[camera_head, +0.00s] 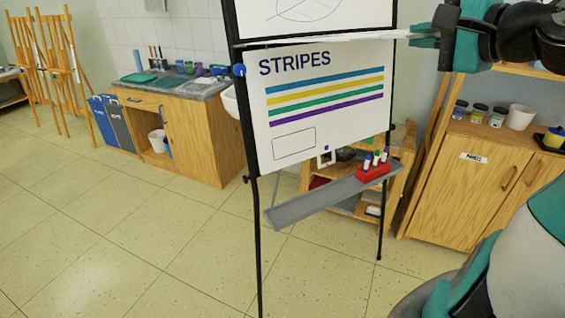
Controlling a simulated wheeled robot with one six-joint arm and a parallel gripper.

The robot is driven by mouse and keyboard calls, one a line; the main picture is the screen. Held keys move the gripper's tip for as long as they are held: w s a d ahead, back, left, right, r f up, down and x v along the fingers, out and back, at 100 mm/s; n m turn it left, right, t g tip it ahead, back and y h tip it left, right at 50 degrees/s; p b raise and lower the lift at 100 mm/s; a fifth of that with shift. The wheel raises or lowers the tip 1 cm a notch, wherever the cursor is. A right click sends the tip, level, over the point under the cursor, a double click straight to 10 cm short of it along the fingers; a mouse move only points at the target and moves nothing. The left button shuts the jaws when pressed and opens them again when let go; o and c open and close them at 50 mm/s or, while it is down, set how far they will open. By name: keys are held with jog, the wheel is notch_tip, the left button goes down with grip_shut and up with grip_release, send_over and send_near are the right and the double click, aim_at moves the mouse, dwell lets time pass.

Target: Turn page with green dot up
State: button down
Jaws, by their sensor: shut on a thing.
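The flip chart stands in the middle of the head view. Its STRIPES page (325,105) hangs flat, with blue, yellow, green and purple stripes and an empty box. A blue dot (239,70) shows at its left edge. Above it is a page with a circle drawing (305,12), cut off by the top of the picture. A thin white sheet edge (330,40) runs across between them to my gripper. My gripper (416,38) is shut on this raised sheet at its right end. I see no green dot.
A grey ledge (310,202) below the chart carries a red marker holder (372,173). Wooden cabinets (470,175) with jars stand at right, a sink counter (185,90) and easels (55,60) at left. The floor in front is clear.

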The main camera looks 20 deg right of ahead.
jog(key=shift+w+r+p, duration=0.2)
jog(key=shift+r+p, duration=0.6)
jog(key=shift+r, duration=0.1)
jog(key=shift+w+r+p, duration=0.25)
jog(key=shift+r+p, duration=0.5)
jog(key=shift+r, duration=0.1)
jog(key=shift+w+r+p, duration=0.2)
jog(key=shift+r+p, duration=0.6)
jog(key=shift+r, duration=0.1)
jog(key=shift+r, duration=0.1)
jog(key=w+r+p, duration=0.3)
jog(key=r+p, duration=0.5)
jog(key=p, duration=0.1)
jog(key=shift+w+a+r, duration=0.25)
jog(key=shift+w, duration=0.1)
jog(key=shift+r, duration=0.1)
jog(key=w+r+p, duration=0.4)
jog(key=w+r, duration=0.1)
jog(key=r, duration=0.2)
jog(key=shift+w+a+r+p, duration=0.2)
jog(key=shift+a+r+p, duration=0.05)
jog(key=shift+a+p, duration=0.05)
